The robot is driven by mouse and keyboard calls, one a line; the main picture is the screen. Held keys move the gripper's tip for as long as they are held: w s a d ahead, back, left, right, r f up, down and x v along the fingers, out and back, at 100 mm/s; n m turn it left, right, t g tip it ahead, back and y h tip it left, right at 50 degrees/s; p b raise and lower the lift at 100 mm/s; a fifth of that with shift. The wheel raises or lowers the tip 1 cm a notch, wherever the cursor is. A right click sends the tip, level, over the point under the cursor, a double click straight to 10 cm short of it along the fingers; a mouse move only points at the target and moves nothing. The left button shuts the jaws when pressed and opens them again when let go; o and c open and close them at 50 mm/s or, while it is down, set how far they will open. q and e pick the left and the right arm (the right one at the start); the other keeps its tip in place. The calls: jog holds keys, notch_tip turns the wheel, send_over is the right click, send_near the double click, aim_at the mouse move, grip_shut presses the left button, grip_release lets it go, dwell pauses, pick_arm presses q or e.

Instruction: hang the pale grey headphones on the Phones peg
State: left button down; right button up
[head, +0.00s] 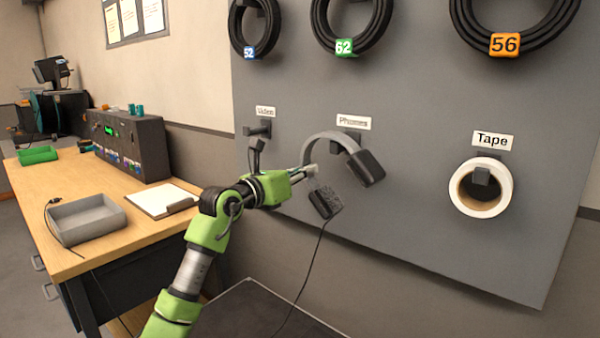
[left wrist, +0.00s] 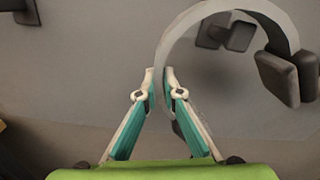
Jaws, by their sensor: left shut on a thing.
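The pale grey headphones (head: 323,139) have a light band, dark ear cups and a cable hanging down. My left gripper (head: 308,172) is shut on the left side of the band; the left wrist view shows the fingertips (left wrist: 160,78) closed around it. The Phones peg (head: 348,137) sits on the grey board under the "Phones" label (head: 353,122), partly behind the band. In the left wrist view, the band (left wrist: 205,17) arches around a dark peg (left wrist: 232,35). I cannot tell whether the band touches the peg. My right gripper is not in view.
Another peg (head: 257,131) with a small label is left of the Phones peg. A white tape roll (head: 502,185) hangs on the Tape peg at right. Cable coils (head: 345,47) hang above. A desk (head: 105,240) with a grey tray (head: 72,228) is at left.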

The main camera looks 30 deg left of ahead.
pick_arm(q)
jog(key=shift+w+d+f+b, duration=0.15)
jog(key=shift+w+f, duration=0.2)
jog(key=shift+w, duration=0.35)
jog(key=shift+w+d+f+b, duration=0.1)
jog(key=shift+w+f, duration=0.3)
jog(key=shift+w, duration=0.35)
jog(key=shift+w+d+f+b, duration=0.15)
jog(key=shift+w+f, duration=0.2)
jog(key=shift+w, duration=0.35)
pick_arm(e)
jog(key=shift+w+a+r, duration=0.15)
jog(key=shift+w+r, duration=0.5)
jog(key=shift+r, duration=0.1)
pick_arm(q)
jog(key=c, duration=2.1)
grip_release()
jog(key=shift+a+f, duration=0.1)
jog(key=s+a, duration=0.1)
jog(key=s, duration=1.1)
jog(key=shift+a, duration=0.35)
jog(key=shift+w, duration=0.1)
